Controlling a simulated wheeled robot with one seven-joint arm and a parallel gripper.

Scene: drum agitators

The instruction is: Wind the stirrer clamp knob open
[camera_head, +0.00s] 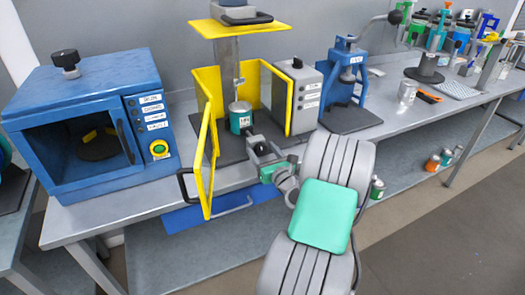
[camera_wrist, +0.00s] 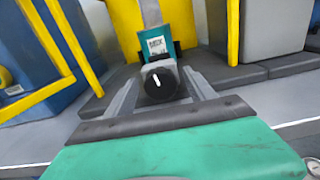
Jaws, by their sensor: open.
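The stirrer clamp knob (camera_wrist: 158,83) is a round black dial with a white line, seen face-on in the wrist view. The line leans slightly from upright. It sits on a grey block in front of a teal can (camera_wrist: 181,38) with a white label. The can also shows in the head view (camera_head: 241,121), inside the yellow stirrer guard (camera_head: 276,97). My gripper (camera_wrist: 160,95) is open, with one grey finger on each side of the knob. Gaps seem to show between fingers and knob; contact is unclear. In the head view my gripper largely hides the knob.
The yellow guard door (camera_head: 207,165) stands swung out to the left of my gripper. A blue oven (camera_head: 85,125) is at left; a grey control box (camera_head: 303,95) and a blue press (camera_head: 345,75) are at right.

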